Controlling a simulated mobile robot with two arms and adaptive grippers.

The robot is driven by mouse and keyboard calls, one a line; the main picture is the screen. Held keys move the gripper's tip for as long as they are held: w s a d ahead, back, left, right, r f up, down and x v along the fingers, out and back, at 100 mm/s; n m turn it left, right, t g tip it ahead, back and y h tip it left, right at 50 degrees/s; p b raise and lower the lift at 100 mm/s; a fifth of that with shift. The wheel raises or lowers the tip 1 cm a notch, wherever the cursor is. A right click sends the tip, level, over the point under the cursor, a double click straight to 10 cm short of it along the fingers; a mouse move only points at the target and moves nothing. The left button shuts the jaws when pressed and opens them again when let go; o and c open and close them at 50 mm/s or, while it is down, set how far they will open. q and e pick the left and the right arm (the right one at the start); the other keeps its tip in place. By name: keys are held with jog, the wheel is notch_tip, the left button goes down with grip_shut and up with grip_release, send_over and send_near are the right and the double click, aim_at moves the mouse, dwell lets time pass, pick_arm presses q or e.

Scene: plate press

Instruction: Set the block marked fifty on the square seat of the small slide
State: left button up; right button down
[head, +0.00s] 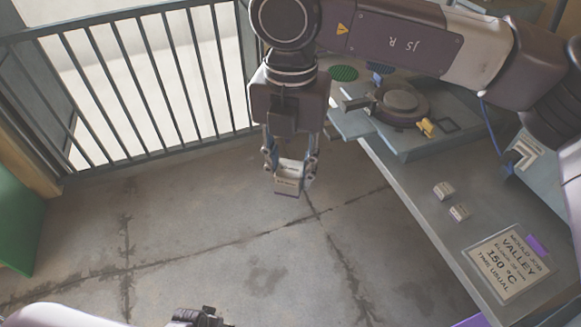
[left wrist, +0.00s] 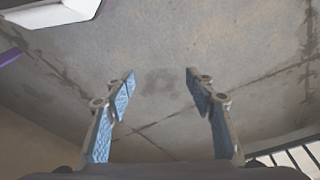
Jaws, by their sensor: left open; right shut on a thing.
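My right gripper (head: 289,170) points down over the floor, left of the bench. It is shut on a small pale block (head: 289,187); any mark on that block is too small to read. A dark square outline (head: 447,125) lies on the grey plate of the press, beside a yellow piece; I cannot tell for sure that it is the slide's seat. My left gripper shows only partly at the bottom edge of the head view. In the left wrist view, the left gripper (left wrist: 160,82) is open and empty, with bare floor beyond its blue pads.
A round dark press part (head: 400,102) stands on the grey plate behind. A railing (head: 130,85) runs along the back left. The floor between is clear.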

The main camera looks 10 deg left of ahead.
jog(key=shift+w+d+n, duration=0.15)
jog(key=shift+d+n, duration=0.25)
jog(key=shift+n, duration=0.1)
jog(key=d+f+n, duration=0.2)
jog(key=d+n, duration=1)
jog(key=n, duration=0.4)
jog(key=d+f+n, duration=0.2)
jog(key=d+n, duration=0.9)
jog(key=n, duration=0.5)
pick_arm(q)
jog(key=s+d+f+m, duration=0.1)
jog(key=s+d+f, duration=0.1)
jog(key=s, duration=0.8)
jog(key=s+d+f+m+g, duration=0.1)
jog(key=s+d+f, duration=0.1)
jog(key=s, duration=0.7)
jog(key=shift+s+d+f+y, duration=0.3)
jog(key=shift+s+f, duration=0.05)
jog(key=shift+f, duration=0.35)
pick_arm(e)
jog(key=s+d+f+n, duration=0.1)
jog(key=s+f+n, duration=0.2)
jog(key=s+f, duration=0.2)
jog(key=shift+d+f+n, duration=0.35)
jog(key=shift+f+n, duration=0.05)
jog(key=shift+f, duration=0.1)
